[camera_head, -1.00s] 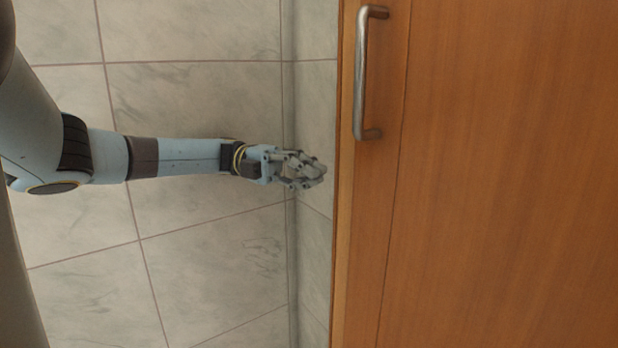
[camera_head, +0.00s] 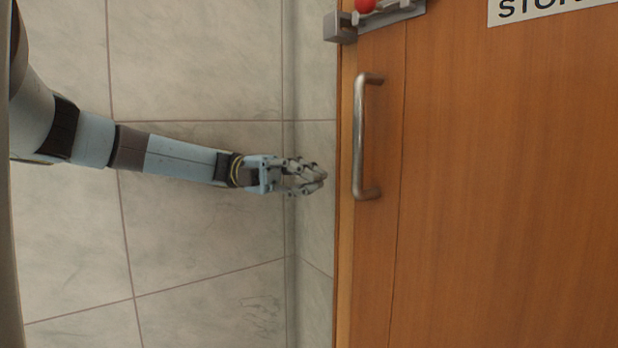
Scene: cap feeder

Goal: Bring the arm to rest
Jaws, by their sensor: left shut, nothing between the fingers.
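My left arm comes in from the left, stretched out across the tiled surface. My left gripper (camera_head: 322,178) is shut and empty. In the picture it lies just left of the wooden door's edge, with a small gap to the metal handle. My right gripper is not in view.
A wooden door (camera_head: 500,200) fills the right side. It carries a curved metal handle (camera_head: 362,130), a grey latch (camera_head: 390,16) with a red knob (camera_head: 365,5) and a partly cut-off white sign (camera_head: 545,8). Pale tiles (camera_head: 200,60) fill the left; the area around my arm looks clear.

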